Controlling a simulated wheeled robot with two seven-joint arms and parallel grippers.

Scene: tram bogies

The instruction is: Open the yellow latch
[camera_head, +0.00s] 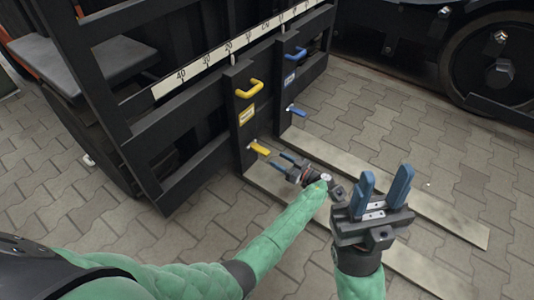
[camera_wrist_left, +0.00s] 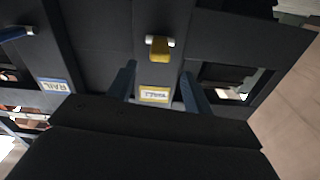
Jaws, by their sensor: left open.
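The yellow latch (camera_head: 260,148) is low on the black upright post of the fork carriage, below a yellow label (camera_head: 247,115) and a yellow handle (camera_head: 248,89). In the left wrist view, the yellow latch (camera_wrist_left: 160,48) hangs on a pale pin, with the yellow label (camera_wrist_left: 154,94) seen upside down between my finger tips. My left gripper (camera_head: 288,160) is open and empty, just right of the latch and apart from it. Its two blue fingers also show in the left wrist view (camera_wrist_left: 158,85). My right gripper (camera_head: 386,185) is open and empty, fingers pointing up.
A blue handle (camera_head: 295,53) and blue latch (camera_head: 296,110) are on the second post to the right. Two flat forks (camera_head: 440,215) lie low over the paving. A white numbered scale (camera_head: 225,52) runs along the crossbar. A large dark wheel (camera_head: 497,70) stands at the upper right.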

